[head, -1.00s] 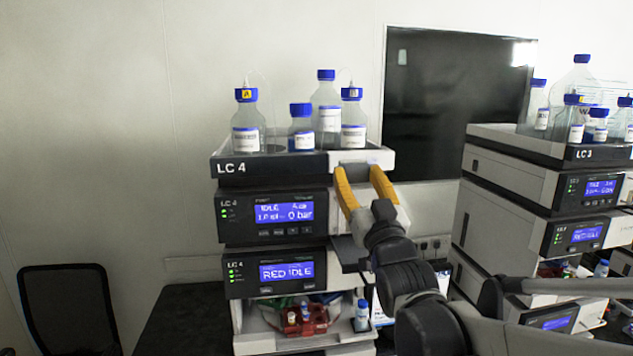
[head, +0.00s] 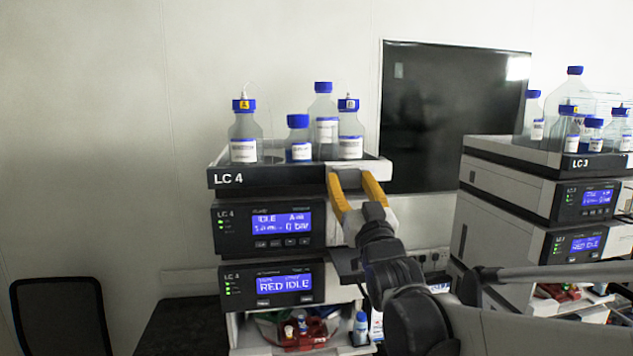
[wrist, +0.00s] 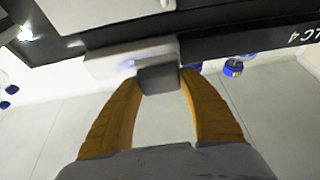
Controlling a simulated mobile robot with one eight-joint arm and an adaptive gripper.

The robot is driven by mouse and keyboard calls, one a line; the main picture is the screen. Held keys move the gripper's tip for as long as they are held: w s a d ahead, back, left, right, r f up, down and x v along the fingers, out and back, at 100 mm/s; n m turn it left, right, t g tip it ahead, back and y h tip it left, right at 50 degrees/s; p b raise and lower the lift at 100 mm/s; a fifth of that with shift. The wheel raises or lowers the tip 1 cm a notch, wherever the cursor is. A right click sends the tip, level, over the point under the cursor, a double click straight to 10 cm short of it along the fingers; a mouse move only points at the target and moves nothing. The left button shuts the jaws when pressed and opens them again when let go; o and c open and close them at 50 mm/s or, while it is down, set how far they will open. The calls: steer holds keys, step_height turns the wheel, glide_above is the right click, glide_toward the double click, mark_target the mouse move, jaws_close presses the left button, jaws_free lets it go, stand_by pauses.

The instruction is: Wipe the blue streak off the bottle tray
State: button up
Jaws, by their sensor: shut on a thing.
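The bottle tray (head: 240,178) tops the LC 4 stack, with a dark front on the left and a pale section on the right. Its pale section shows in the wrist view (wrist: 107,64), with a faint bluish patch (wrist: 128,63) beside the grey block. I cannot make out the streak in the head view. My gripper (head: 351,175), with yellow fingers, is at the tray's front right. In the wrist view my gripper (wrist: 158,76) is shut on a dark grey block (wrist: 158,79), which overlaps the pale section; I cannot tell whether they touch.
Several blue-capped bottles (head: 243,135) stand on the tray, close behind its front edge. Instrument modules (head: 262,228) are stacked below. The LC 3 stack (head: 510,185) stands to the right, with a dark wall panel (head: 440,110) behind. A chair (head: 45,315) is at lower left.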

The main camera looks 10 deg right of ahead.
steer(key=shift+w, duration=1)
steer(key=shift+d+b, duration=0.55)
steer(key=shift+d, duration=3.6)
steer(key=shift+a, duration=4.15)
steer(key=shift+s+p, duration=0.6)
steer(key=shift+s, duration=2.35)
